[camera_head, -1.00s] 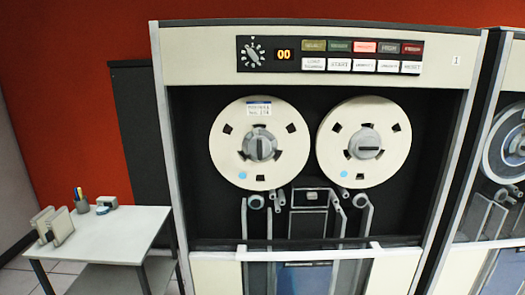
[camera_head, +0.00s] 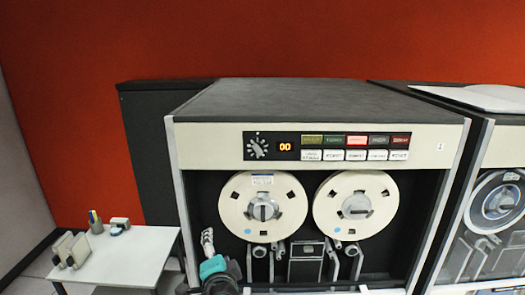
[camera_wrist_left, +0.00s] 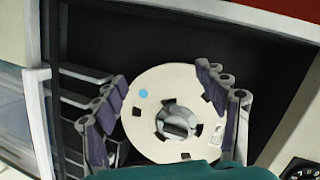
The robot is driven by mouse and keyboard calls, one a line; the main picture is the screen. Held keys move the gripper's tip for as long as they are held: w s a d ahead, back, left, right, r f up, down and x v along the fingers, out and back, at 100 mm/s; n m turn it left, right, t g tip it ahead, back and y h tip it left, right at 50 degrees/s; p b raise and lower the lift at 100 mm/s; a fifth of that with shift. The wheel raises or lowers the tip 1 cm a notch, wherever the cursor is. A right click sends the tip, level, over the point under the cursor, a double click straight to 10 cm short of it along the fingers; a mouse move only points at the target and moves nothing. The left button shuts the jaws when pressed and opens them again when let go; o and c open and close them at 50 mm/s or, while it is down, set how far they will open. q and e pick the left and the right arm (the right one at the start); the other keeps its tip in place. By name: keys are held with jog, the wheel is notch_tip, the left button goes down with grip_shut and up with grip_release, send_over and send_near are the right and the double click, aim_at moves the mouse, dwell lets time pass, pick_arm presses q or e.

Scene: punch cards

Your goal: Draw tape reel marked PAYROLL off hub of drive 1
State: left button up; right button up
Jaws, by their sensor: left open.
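The left cream reel (camera_head: 240,210) sits on its hub (camera_head: 263,208) on drive 1 (camera_head: 182,134). It has a small blue-and-white label (camera_head: 262,180) at its top, too small to read surely, and a blue dot low down. My left gripper (camera_head: 208,238) is at the reel's lower left in the head view, its teal wrist below. In the left wrist view, the open fingers (camera_wrist_left: 163,80) appear either side of the reel (camera_wrist_left: 145,125), with the hub (camera_wrist_left: 175,122) between them. I cannot tell if they touch it. My right gripper is out of view.
A second cream reel (camera_head: 330,213) sits close on the right. A control panel (camera_head: 330,146) is above and tape guides (camera_head: 305,262) are below. A white side table (camera_head: 130,255) with pens and small items stands at left. Another drive (camera_head: 485,215) is at right.

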aim_at(263, 180)
pick_arm(q)
jog(key=w+d+r+m+t+h+p, duration=0.35)
jog(key=d+r+m+p, duration=0.35)
jog(key=d+r, duration=0.55)
jog(key=shift+w+a+r+b, duration=0.1)
jog(key=shift+w+b, duration=0.25)
jog(key=shift+w, duration=1.35)
jog(key=shift+w+a+r+b, duration=0.15)
jog(key=shift+w+b, duration=0.25)
jog(key=shift+w, duration=1.35)
jog(key=shift+w+a+r+b, duration=0.1)
jog(key=shift+w+b, duration=0.25)
jog(key=shift+w, duration=1.35)
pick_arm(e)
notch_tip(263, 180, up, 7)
pick_arm(q)
jog(key=c, duration=1.5)
